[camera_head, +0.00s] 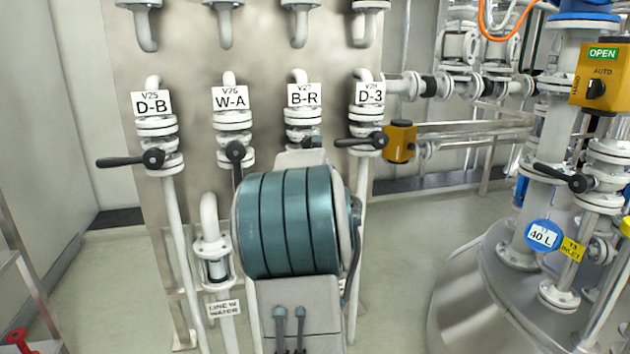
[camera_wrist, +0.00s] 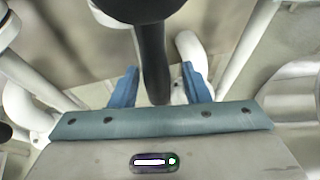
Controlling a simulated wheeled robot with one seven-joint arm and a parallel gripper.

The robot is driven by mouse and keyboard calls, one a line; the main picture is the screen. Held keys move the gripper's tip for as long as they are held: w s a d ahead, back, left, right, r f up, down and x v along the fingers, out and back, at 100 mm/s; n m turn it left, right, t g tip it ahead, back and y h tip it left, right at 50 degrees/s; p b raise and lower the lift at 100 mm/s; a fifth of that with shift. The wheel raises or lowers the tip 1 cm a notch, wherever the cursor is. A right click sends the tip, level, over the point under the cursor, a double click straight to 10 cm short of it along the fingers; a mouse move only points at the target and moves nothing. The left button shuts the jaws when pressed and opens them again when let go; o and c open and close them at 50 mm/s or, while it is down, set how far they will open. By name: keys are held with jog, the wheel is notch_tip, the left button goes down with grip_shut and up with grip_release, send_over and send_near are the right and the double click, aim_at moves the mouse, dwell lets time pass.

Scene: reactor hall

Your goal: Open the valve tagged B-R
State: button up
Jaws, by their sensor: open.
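The valve tagged B-R (camera_head: 303,117) is third in the row of tagged valves in the head view, below its white tag (camera_head: 304,95). A small dark part of its handle (camera_head: 312,141) shows above my arm; the rest is hidden. In the wrist view my gripper (camera_wrist: 160,88) is open, with its two blue fingers apart. A black lever handle (camera_wrist: 152,60) runs down from a dark hub between the fingers, with gaps visible on both sides. From its place it appears to be the B-R handle. In the head view my gripper is hidden behind my arm.
Valve W-A (camera_head: 230,125) stands close on the left, its lever downward. Valve D-3 (camera_head: 368,120) is close on the right, its lever pointing left towards B-R. Valve D-B (camera_head: 155,125) is further left. A steel vessel (camera_head: 480,300) stands at right; floor between is clear.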

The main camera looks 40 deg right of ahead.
jog(key=p+v, duration=0.2)
jog(key=v, duration=1.1)
jog(key=shift+s+a+r, duration=0.15)
jog(key=shift+s+r, duration=0.05)
jog(key=shift+s, duration=0.15)
jog(key=shift+p, duration=0.3)
